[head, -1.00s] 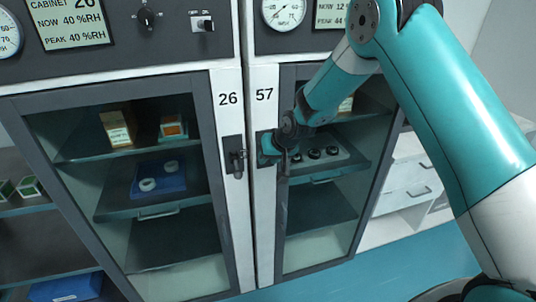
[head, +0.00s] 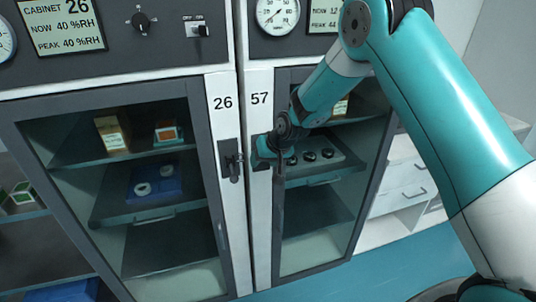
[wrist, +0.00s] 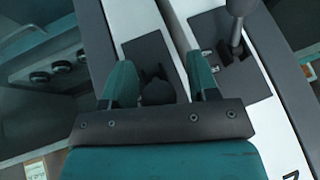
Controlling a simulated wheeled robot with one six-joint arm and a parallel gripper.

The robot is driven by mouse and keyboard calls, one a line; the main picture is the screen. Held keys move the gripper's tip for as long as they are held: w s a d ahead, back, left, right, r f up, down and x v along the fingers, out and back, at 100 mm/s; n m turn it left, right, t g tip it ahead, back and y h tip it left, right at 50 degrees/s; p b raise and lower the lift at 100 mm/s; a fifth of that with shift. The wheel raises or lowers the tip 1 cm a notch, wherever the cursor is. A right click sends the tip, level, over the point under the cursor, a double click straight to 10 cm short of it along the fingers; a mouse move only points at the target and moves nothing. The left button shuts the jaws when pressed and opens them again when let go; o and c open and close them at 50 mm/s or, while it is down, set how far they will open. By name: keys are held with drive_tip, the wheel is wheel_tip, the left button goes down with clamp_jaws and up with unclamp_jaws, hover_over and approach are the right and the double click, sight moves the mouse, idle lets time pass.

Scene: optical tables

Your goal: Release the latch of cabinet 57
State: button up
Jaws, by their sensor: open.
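Cabinet 57 (head: 260,100) is the right one of two side-by-side cabinets, with its closed glass door framed in dark grey. My gripper (head: 264,150) is at its latch plate, left of the glass, and hides most of the latch in the head view. In the wrist view my gripper (wrist: 160,64) is open, one teal finger on each side of the dark latch (wrist: 157,90) of cabinet 57. The latch sits between the fingers, on its dark plate (wrist: 147,50). I cannot tell whether either finger touches it.
The latch of cabinet 26 (head: 235,163) is close on the left, and its lever also shows in the wrist view (wrist: 236,28). Cabinet 26's glass door (head: 130,215) is shut. White drawers (head: 405,180) stand on the right.

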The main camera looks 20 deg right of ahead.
drive_tip(key=b+v, duration=0.4)
drive_tip(key=v, duration=1.3)
drive_tip(key=shift+r, duration=0.2)
drive_tip(key=s+a+n+g, duration=0.3)
drive_tip(key=s+a, duration=0.1)
drive_tip(key=s, duration=1.1)
drive_tip(key=s+a+r+n+g+y, duration=0.1)
drive_tip(key=s+a+n, duration=0.3)
drive_tip(key=s, duration=1.2)
drive_tip(key=shift+a+r+g, duration=0.35)
drive_tip(key=shift+a+g, duration=0.05)
drive_tip(key=shift+g, duration=0.5)
